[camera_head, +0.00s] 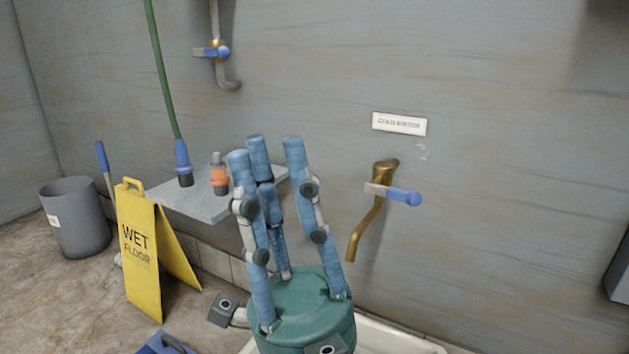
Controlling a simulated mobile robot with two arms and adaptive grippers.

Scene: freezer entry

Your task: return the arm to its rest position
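My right gripper (265,152) stands upright in the middle of the head view, with its three blue fingers pointing up from a green palm. The fingers are straight and apart, with nothing held between them. It is in front of the grey wall and overlaps the right end of the grey shelf in the picture. The rest of the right arm is hidden below the palm or out of the frame. My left gripper is not in view.
A grey shelf (205,203) holds an orange-and-black item (219,175). A brass tap (378,205) with a blue handle is on the wall right of the gripper. A yellow wet-floor sign (143,255) and a grey bin (76,220) stand left. A white basin rim (390,338) shows below.

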